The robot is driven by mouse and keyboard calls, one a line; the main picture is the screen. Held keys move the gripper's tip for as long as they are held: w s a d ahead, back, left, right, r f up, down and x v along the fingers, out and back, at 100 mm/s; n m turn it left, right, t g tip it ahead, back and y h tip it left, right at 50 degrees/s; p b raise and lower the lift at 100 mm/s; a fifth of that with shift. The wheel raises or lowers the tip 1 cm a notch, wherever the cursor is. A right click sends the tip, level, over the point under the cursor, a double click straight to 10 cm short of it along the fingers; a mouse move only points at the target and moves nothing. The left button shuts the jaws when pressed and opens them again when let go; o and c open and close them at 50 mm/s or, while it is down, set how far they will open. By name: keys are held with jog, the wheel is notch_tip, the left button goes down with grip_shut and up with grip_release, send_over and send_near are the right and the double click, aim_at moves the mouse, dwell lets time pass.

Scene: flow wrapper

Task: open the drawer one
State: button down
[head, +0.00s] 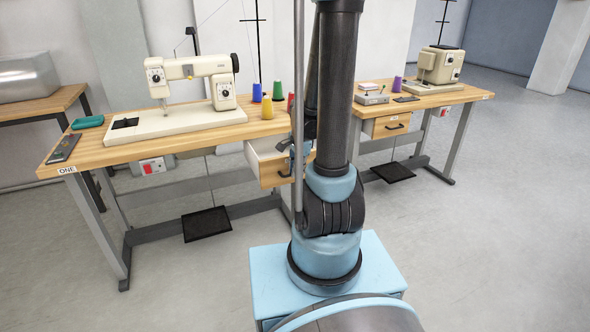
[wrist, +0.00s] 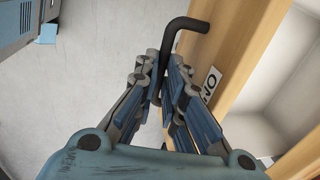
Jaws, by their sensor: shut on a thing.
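The drawer under the table labelled ONE has a wooden front (head: 270,175) and stands pulled out, with its white inside showing. In the wrist view the drawer front (wrist: 232,50) carries a partly hidden label, and the pale inside (wrist: 270,80) shows to the right. The black bar handle (wrist: 185,24) runs between the fingers of my gripper (wrist: 168,78), which is shut on it. In the head view my gripper (head: 299,160) is at the drawer front, partly hidden by my arm.
Table ONE (head: 90,155) holds a sewing machine (head: 190,95), thread spools (head: 267,107), a teal case (head: 88,122) and a dark remote-like item (head: 64,148). A second table (head: 440,98) with a closed drawer (head: 391,125) stands to the right. The floor in front is clear.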

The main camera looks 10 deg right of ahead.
jog(key=c, duration=1.7)
grip_release()
jog(key=shift+r, duration=0.1)
jog(key=shift+s+d+r, duration=0.1)
jog(key=shift+s+r, duration=0.25)
jog(key=shift+r, duration=1.55)
jog(key=shift+s+d+r, duration=0.1)
jog(key=shift+s+r, duration=0.3)
jog(key=shift+r, duration=1.55)
jog(key=shift+s+d+r, duration=0.1)
jog(key=shift+s+r, duration=0.25)
jog(key=shift+r, duration=1.55)
jog(key=s+f+n, duration=0.1)
jog(key=s+n, duration=0.4)
jog(key=s, duration=0.1)
jog(key=s+f+n, duration=0.1)
jog(key=s+n, duration=0.4)
jog(key=s, duration=0.1)
jog(key=s+a+f+n, duration=0.1)
jog(key=s+f+n, duration=0.1)
jog(key=s+n, duration=0.3)
jog(key=shift+s+n, duration=0.4)
jog(key=shift+s, duration=0.25)
